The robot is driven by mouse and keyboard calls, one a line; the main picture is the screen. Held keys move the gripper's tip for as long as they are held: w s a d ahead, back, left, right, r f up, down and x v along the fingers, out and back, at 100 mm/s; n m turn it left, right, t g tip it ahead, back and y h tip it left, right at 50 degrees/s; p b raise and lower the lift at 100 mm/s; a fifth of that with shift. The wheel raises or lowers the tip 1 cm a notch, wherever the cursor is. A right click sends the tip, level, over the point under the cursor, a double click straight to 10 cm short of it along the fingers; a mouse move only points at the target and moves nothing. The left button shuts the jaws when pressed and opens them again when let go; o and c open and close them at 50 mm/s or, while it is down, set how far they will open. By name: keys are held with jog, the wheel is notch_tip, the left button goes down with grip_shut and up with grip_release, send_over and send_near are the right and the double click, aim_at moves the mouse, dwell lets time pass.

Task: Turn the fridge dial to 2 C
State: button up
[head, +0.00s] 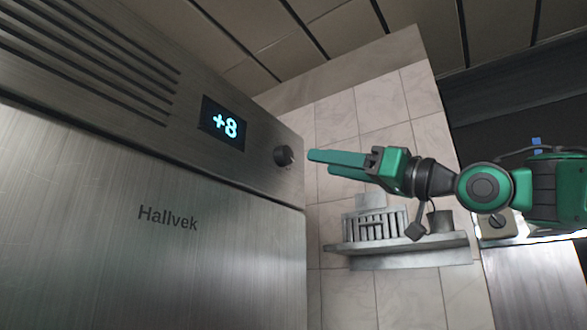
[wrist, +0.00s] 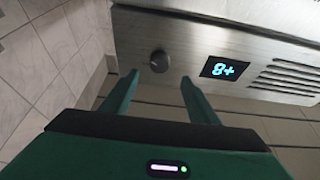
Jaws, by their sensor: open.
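The fridge dial (head: 284,155) is a small dark round knob on the steel panel at the top of the fridge (head: 140,215). The display (head: 223,123) left of the dial reads +8. In the wrist view the dial (wrist: 159,61) is ahead of the fingers, and the display (wrist: 224,69) appears upside down. My gripper (head: 312,163) is green, open and empty. Its fingertips point at the dial from the right in the head view and look apart from it. In the wrist view the gripper (wrist: 160,78) has its two fingertips on either side of the dial's line.
A wall shelf (head: 400,247) with a metal rack (head: 376,224) and a dark cup (head: 440,221) is below my arm. A tiled wall (head: 335,120) stands behind. Vent slots (head: 100,60) lie left of the display. The space around the dial is clear.

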aim_at(289, 158)
jog(key=x, duration=1)
jog(key=shift+f, duration=0.1)
jog(key=c, duration=1)
